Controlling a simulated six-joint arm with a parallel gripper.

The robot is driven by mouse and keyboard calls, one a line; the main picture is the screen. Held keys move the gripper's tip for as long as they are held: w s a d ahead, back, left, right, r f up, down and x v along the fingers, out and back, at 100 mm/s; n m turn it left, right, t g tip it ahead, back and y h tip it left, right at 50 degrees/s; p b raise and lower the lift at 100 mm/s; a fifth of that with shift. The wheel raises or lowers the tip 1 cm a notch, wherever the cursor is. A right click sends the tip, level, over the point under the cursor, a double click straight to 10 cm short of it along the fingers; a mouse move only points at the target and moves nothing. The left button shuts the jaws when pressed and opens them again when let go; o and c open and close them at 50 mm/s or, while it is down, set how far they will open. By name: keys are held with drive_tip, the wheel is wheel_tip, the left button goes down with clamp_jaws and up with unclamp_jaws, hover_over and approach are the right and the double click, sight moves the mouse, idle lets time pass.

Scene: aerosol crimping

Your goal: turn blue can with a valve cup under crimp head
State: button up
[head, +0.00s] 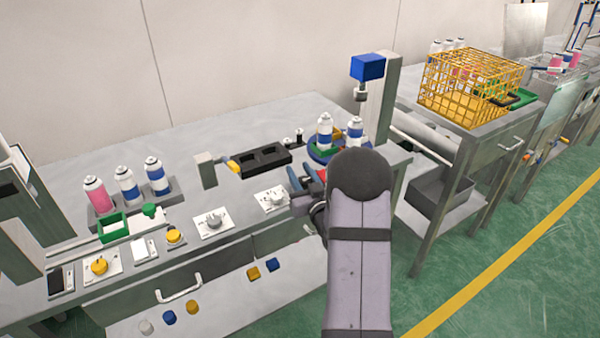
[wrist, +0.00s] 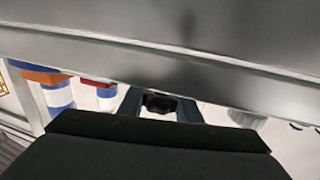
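Two white cans with blue bands stand upright on a blue turntable (head: 316,155): a left can (head: 325,131) and a right can (head: 355,133). Whether each carries a valve cup is too small to tell. The crimp head (head: 361,96) hangs below a blue block (head: 367,67) on a grey post, above the right can with a gap in the picture. My gripper (head: 304,183) is low in front of the turntable's left side, its fingers apart. In the wrist view, a dark knob-like thing (wrist: 159,103) shows between the fingers; contact is unclear. My arm hides the turntable's front.
A black two-hole block (head: 262,160) lies left of the turntable. A rack at left holds a pink can (head: 97,194) and two blue-banded cans (head: 127,185). Dial plates (head: 212,222) line the bench front. A yellow wire basket (head: 470,85) stands on the right table.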

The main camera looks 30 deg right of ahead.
sight(305, 184)
drive_tip(key=shift+y, duration=0.3)
drive_tip(key=shift+o, duration=0.2)
drive_tip(key=shift+a+n+y+b, duration=0.15)
drive_tip(key=shift+n+y+b, duration=0.15)
drive_tip(key=shift+n+y, duration=0.45)
drive_tip(key=shift+a+n+y, duration=0.3)
drive_tip(key=shift+n+y, duration=0.45)
drive_tip(key=shift+y, duration=0.45)
drive_tip(key=shift+a+n+y, duration=0.3)
drive_tip(key=shift+n+y, duration=0.4)
drive_tip(key=shift+y, duration=0.45)
drive_tip(key=o, duration=0.8)
drive_tip(key=shift+c, duration=0.2)
drive_tip(key=shift+s+d+b, duration=0.1)
drive_tip(key=shift+s+d, duration=0.15)
drive_tip(key=shift+s, duration=0.95)
drive_tip(key=shift+s+d+b, duration=0.1)
drive_tip(key=shift+s+d, duration=0.1)
drive_tip(key=shift+s, duration=1)
drive_tip(key=shift+s+d+b, duration=0.1)
drive_tip(key=shift+s+d, duration=0.15)
drive_tip(key=shift+s, duration=0.95)
